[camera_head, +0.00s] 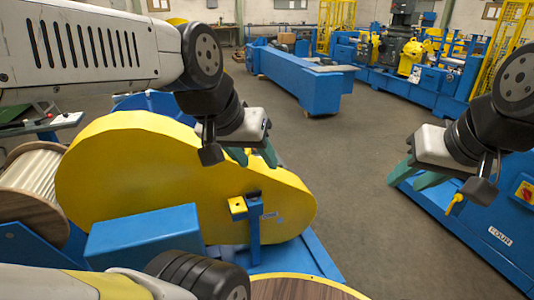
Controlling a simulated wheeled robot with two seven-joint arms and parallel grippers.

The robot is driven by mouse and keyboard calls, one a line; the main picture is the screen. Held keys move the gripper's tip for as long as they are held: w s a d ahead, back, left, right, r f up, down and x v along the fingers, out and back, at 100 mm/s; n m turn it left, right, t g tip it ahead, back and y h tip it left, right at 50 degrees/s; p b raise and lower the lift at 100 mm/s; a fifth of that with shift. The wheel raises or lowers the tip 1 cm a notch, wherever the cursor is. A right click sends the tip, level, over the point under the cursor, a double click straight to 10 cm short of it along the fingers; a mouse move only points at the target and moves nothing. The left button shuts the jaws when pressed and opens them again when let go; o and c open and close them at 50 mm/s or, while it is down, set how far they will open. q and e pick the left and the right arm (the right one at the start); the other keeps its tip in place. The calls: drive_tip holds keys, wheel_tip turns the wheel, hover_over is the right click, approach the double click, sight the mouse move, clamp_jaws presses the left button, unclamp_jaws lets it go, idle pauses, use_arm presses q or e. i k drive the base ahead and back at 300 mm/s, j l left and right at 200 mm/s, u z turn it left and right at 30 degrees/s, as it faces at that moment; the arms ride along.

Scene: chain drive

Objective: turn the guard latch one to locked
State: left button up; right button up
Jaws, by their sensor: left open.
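The large yellow chain guard (130,165) stands in front of me, left of centre. On its face is a small latch, with a yellow block (237,207) beside a blue upright bracket (254,232). A small label sits right of the bracket; I cannot read it or tell the latch's setting. My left gripper (254,156) is open and empty above the guard's top edge, over the latch. It is apart from the latch. My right gripper (414,178) has its green fingers apart and empty, far right of the guard, near a blue machine.
A blue box (145,236) stands before the guard, and a cable reel (30,190) is at left. The blue machine (475,235) at right carries a yellow handle (455,203) and a red switch. Grey floor (335,195) lies open between it and the guard.

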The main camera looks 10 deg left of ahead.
sight(254, 195)
drive_tip(key=i+j+u, duration=0.5)
drive_tip(key=j+u, duration=0.25)
